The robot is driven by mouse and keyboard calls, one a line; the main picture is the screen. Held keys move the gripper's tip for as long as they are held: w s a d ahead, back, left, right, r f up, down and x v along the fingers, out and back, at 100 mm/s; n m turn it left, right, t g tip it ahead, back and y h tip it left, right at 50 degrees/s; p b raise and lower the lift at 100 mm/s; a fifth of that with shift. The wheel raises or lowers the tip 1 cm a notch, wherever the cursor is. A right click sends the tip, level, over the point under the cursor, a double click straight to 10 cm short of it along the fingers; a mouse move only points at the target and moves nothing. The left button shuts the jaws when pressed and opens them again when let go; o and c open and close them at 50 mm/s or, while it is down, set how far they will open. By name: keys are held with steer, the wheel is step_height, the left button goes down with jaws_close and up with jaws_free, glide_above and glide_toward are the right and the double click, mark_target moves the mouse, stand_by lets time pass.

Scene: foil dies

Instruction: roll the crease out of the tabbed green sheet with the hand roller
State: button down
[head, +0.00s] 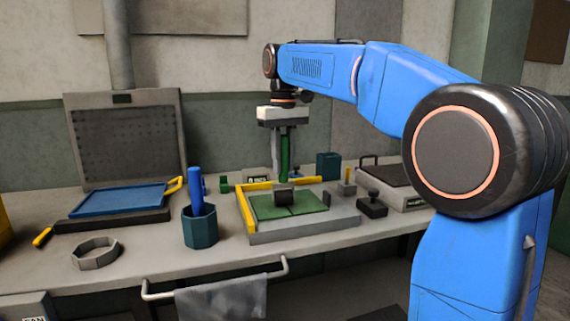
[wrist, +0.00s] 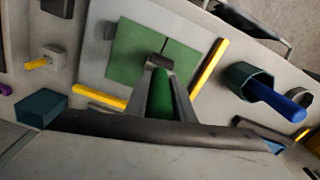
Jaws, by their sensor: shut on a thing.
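The green sheet (head: 265,207) lies flat on a grey plate (head: 305,231) with yellow bars (head: 249,212) along its left and back edges. A dark crease line runs part way across the sheet, which also shows in the wrist view (wrist: 127,60). The hand roller has a green handle (head: 285,160) and a dark head (head: 284,194) over the middle of the sheet. My gripper (head: 284,150) is shut on the upright handle, seen between the fingers in the wrist view (wrist: 160,95). I cannot tell whether the roller touches the sheet. Its head hides part of the crease.
A teal hexagonal cup (head: 200,228) with a blue-handled tool stands left of the plate. A grey ring (head: 95,253) and a blue tray (head: 118,199) are farther left. A dark knobbed block (head: 372,206) is at right. A teal box (head: 328,165) stands behind.

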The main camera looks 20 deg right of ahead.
steer(key=shift+w, duration=2.95)
steer(key=shift+s+f, duration=0.1)
steer(key=shift+s, duration=3)
steer(key=w, duration=0.6)
steer(key=shift+w, duration=0.1)
step_height(320, 180, up, 8)
